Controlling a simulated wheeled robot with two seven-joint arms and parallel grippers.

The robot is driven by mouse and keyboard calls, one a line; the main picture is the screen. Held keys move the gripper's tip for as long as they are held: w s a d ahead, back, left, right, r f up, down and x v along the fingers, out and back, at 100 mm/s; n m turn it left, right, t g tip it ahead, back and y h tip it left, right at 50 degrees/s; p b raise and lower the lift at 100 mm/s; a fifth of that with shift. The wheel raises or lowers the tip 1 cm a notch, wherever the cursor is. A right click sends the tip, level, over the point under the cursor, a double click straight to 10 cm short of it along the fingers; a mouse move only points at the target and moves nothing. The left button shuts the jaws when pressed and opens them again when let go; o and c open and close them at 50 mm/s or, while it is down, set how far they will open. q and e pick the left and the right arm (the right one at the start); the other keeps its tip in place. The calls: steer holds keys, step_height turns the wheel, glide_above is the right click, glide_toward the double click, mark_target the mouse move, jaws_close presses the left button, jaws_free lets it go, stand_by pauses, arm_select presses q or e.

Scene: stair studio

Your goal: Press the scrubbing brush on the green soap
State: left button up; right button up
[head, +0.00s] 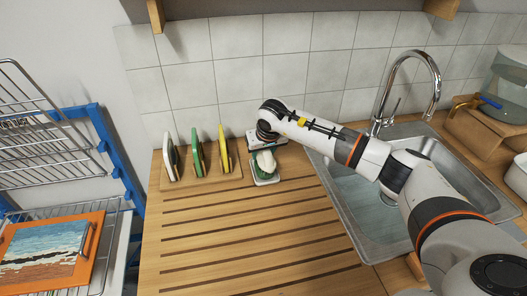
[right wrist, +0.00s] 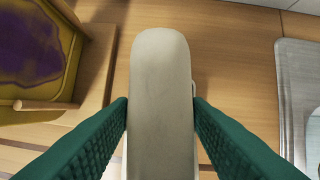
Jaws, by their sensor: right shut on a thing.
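My right gripper (head: 265,149) is shut on the scrubbing brush, at the back of the counter to the left of the sink. In the right wrist view, the smooth beige back of the brush (right wrist: 160,80) sits between the two green finger pads. In the head view the whitish brush (head: 266,160) shows below the gripper, over a small white-rimmed soap dish (head: 266,184). The green soap is mostly hidden by the brush and dish. I cannot tell whether the bristles touch it. My left gripper is not in view.
White, green and yellow boards (head: 224,152) stand upright on a wooden base just left of the dish. A steel sink (head: 345,221) with a tall faucet (head: 432,75) lies to the right. The grooved wooden counter (head: 250,240) in front is clear. A wire rack (head: 50,135) stands at far left.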

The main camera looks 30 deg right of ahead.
steer(key=shift+s+f, duration=0.1)
steer(key=shift+f, duration=0.05)
stand_by(0.4)
steer(key=shift+r+p, duration=0.55)
steer(key=shift+r, duration=0.35)
steer(key=shift+r+p, duration=1.35)
steer(key=shift+r, duration=1.35)
